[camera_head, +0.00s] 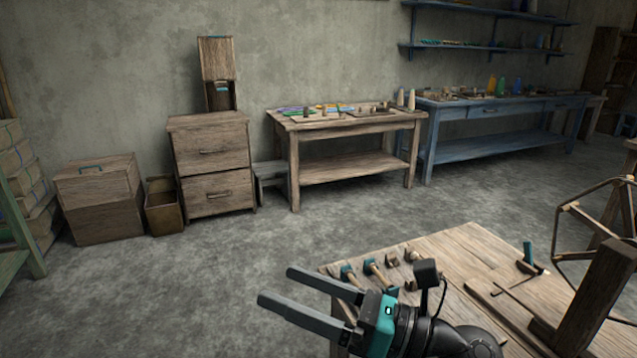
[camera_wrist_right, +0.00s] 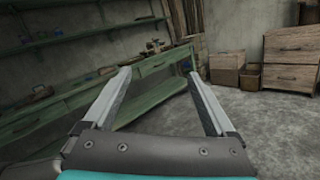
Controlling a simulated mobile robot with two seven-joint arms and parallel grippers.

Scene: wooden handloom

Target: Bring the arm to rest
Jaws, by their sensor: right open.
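My right gripper (camera_head: 275,286) reaches in from the lower right of the head view, over the left edge of the near wooden table (camera_head: 440,255). Its two grey fingers point left and stand apart, with nothing between them. In the right wrist view, the open fingers (camera_wrist_right: 158,75) frame a green bench (camera_wrist_right: 150,85) and bare floor. My left gripper is in neither view.
Several small tools (camera_head: 372,268) lie on the near table, close to my right wrist. A wooden frame (camera_head: 590,225) stands at the right. A drawer cabinet (camera_head: 211,160), a wooden workbench (camera_head: 350,125) and a blue bench (camera_head: 500,110) line the wall. The middle floor is clear.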

